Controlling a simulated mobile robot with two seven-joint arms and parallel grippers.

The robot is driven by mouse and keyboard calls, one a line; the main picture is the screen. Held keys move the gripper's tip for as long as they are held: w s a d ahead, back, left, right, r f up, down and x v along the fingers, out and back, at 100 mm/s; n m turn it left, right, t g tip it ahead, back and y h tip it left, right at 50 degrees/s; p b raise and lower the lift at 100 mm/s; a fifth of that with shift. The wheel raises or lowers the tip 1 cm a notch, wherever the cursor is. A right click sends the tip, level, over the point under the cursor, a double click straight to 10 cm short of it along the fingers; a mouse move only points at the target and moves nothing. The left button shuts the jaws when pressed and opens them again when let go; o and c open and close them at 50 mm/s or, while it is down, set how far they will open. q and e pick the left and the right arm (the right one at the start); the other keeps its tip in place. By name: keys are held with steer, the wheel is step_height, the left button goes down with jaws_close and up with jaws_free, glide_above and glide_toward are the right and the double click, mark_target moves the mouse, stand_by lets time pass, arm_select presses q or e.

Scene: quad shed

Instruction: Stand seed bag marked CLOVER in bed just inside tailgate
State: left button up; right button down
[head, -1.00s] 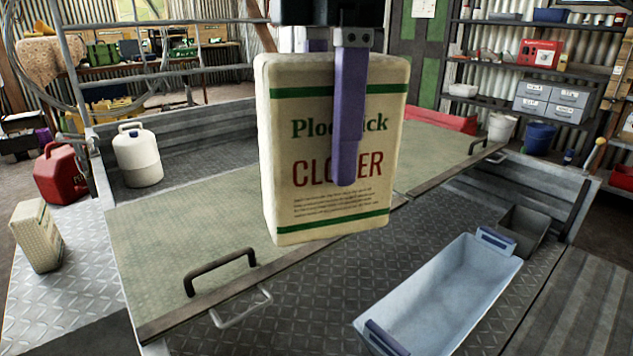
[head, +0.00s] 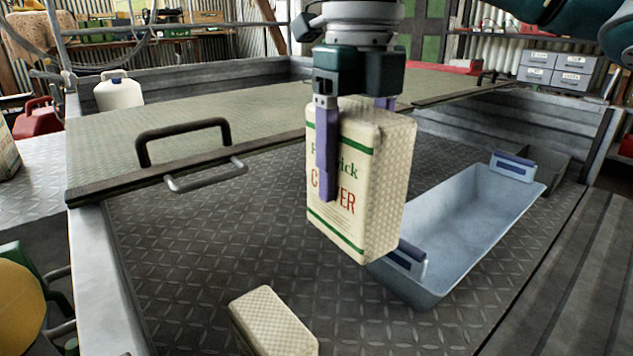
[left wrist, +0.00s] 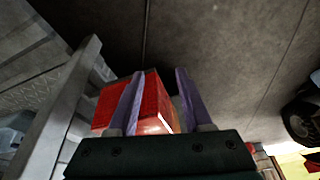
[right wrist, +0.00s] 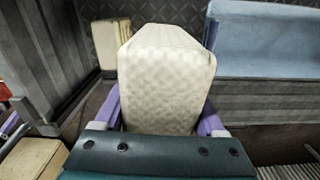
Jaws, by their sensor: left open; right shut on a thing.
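The cream CLOVER seed bag (head: 385,190) has green stripes and red lettering, partly covered by a finger. My right gripper (head: 355,150) is shut on its upper part and holds it upright over the dark diamond-plate bed floor (head: 210,240). Its base appears above the floor, in front of the blue trough. In the right wrist view the bag (right wrist: 165,75) fills the space between the fingers. My left gripper (left wrist: 158,75) is open in the left wrist view, with a red box (left wrist: 155,105) beyond its fingers. A grey ribbed panel (head: 575,280) at right may be the lowered tailgate; I cannot tell.
A blue trough (head: 470,215) stands in the bed right of the bag. Another pale bag (head: 272,320) is at the front. A speckled cover with a black handle (head: 182,130) spans the far bed. Bare floor lies between the handle and the front bag.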

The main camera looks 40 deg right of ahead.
steer(key=shift+d+f+n+b, duration=0.2)
steer(key=shift+f+n+b, duration=0.2)
steer(key=shift+f, duration=0.5)
step_height(320, 180, down, 19)
steer(key=b, duration=0.9)
steer(key=shift+f+b, duration=0.2)
steer(key=shift+b, duration=0.15)
steer(key=shift+f, duration=0.15)
jaws_free()
